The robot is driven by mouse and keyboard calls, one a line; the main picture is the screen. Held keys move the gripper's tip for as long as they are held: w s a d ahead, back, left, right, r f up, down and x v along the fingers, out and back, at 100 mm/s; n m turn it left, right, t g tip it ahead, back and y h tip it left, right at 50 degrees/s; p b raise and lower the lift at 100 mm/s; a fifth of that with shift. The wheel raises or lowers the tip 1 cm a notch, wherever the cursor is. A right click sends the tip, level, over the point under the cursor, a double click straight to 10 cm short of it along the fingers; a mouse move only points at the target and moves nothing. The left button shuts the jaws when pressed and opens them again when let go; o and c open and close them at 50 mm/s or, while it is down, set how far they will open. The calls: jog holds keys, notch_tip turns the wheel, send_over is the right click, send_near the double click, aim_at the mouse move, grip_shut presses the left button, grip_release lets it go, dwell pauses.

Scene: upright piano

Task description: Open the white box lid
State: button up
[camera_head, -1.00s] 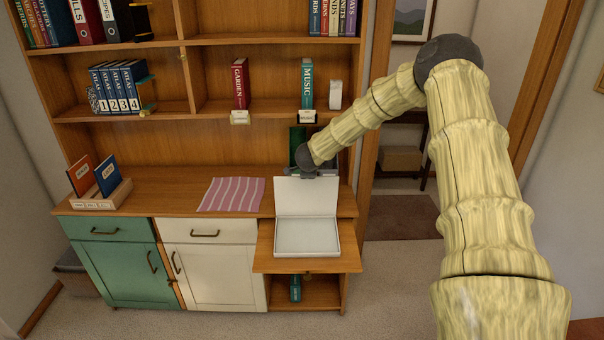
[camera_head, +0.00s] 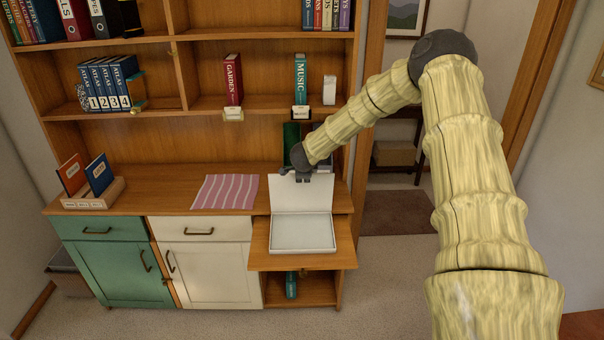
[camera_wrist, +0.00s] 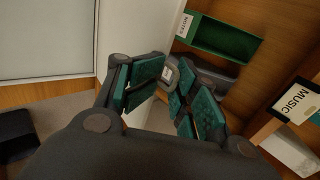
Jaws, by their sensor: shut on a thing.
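The white box (camera_head: 303,248) lies on the pull-out shelf. Its lid (camera_head: 302,200) stands up at the back, roughly upright. My gripper (camera_head: 303,179) is at the middle of the lid's top edge. In the wrist view the green-padded fingers of my gripper (camera_wrist: 168,98) sit on either side of the lid (camera_wrist: 130,32), shut on its edge; the exact contact is partly hidden. The box's pale inside (camera_wrist: 45,38) shows at the upper left there.
The pull-out shelf (camera_head: 262,260) carries the box. A green holder (camera_wrist: 222,38) labelled NOTES stands behind the lid. The Music book (camera_head: 300,80) stands on the shelf above. A striped cloth (camera_head: 225,191) lies to the left. Open floor is to the right.

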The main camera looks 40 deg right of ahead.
jog(key=v, duration=1.1)
jog(key=shift+r, duration=0.35)
jog(key=shift+s+a, duration=0.1)
jog(key=shift+f, duration=0.1)
jog(key=s+a+f+n+g+y+b, duration=0.1)
jog(key=s+a+f+n, duration=0.6)
jog(key=s+a+f, duration=0.6)
jog(key=s+a+f+n+g+y+b, duration=0.15)
jog(key=s+a+f+n, duration=0.6)
jog(key=f, duration=0.95)
jog(key=s+a+f+n+g+y, duration=0.1)
jog(key=s+a+f+n, duration=0.2)
jog(key=s, duration=0.7)
jog(key=s+a+f+n+g+b, duration=0.1)
jog(key=s+a+f+n+g, duration=0.1)
jog(key=s, duration=0.8)
jog(key=s+a+f+n+g+y, duration=0.1)
jog(key=s+a+f+n, duration=0.4)
jog(key=s, duration=0.5)
jog(key=a+g, duration=0.1)
jog(key=a, duration=0.1)
jog(key=shift+a+f+y+b, duration=0.25)
jog(key=shift+f+y+b, duration=0.05)
jog(key=shift+y+b, duration=0.05)
